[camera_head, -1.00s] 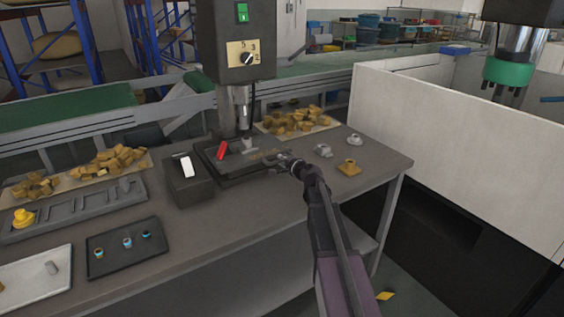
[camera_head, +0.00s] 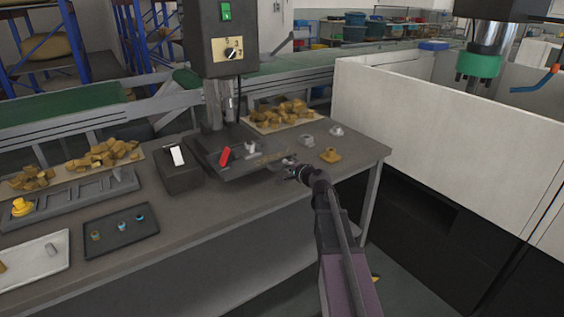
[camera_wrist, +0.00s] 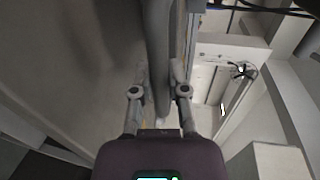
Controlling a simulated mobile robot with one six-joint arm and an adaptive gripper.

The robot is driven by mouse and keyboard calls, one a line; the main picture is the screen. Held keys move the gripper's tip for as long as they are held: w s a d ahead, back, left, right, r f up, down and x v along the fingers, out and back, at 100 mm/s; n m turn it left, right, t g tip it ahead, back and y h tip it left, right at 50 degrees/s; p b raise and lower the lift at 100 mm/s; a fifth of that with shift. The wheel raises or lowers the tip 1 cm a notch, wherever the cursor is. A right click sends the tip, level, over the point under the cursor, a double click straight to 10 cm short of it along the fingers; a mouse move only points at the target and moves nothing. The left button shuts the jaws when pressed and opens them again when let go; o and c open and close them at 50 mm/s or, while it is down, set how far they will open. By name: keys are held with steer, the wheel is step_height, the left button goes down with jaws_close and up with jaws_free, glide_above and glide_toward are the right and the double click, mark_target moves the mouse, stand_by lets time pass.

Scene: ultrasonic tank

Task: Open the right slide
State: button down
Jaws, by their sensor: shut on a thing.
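The slide is a dark flat plate (camera_head: 262,163) under the press head on the bench, carrying a red lever (camera_head: 225,156) and a small grey fixture (camera_head: 250,147). It sticks out from under the press column toward the front right. My gripper (camera_head: 292,166) is at the plate's right end. In the wrist view, my gripper (camera_wrist: 160,88) has its two fingers on either side of a grey rounded bar (camera_wrist: 158,40) and is shut on it. The bar appears to be the slide's handle. Its far end is out of view.
A dark tray (camera_head: 120,240) is at the front left. A white wall (camera_head: 430,130) stands on the right.

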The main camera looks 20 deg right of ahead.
steer(key=shift+f+v, duration=0.15)
steer(key=shift+v, duration=0.65)
steer(key=shift+f+v, duration=0.2)
steer(key=shift+v, duration=0.55)
steer(key=c, duration=0.6)
jaws_free()
steer(key=shift+c, duration=0.2)
